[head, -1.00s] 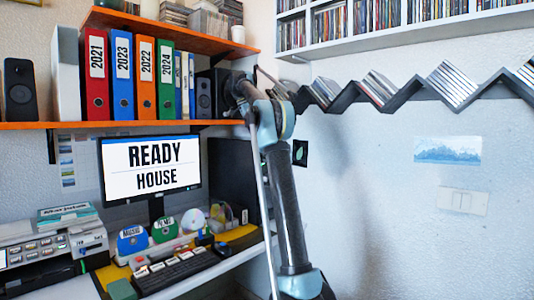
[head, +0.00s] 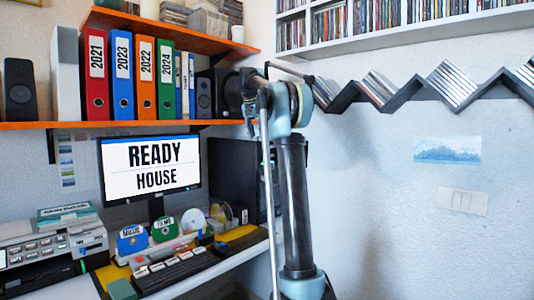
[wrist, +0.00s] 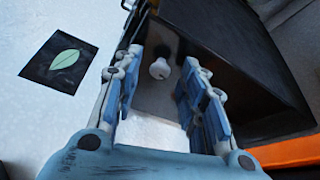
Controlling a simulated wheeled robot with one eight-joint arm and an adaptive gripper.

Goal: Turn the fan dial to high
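In the wrist view, my gripper (wrist: 158,100) is open, with its two blue fingers spread apart and nothing held between them. A small whitish rounded knob (wrist: 160,69) shows in the gap, beyond the fingertips, against a dark brownish surface. I cannot tell for sure that it is the fan dial, and no markings on it can be read.
A black card with a green leaf (wrist: 60,62) is on the white wall. A large black box (wrist: 240,60) is close on the right in the wrist view. Binders (head: 122,80) and speakers (head: 20,90) stand on the orange shelf (head: 60,126). A zigzag rack (head: 400,92) is on the wall.

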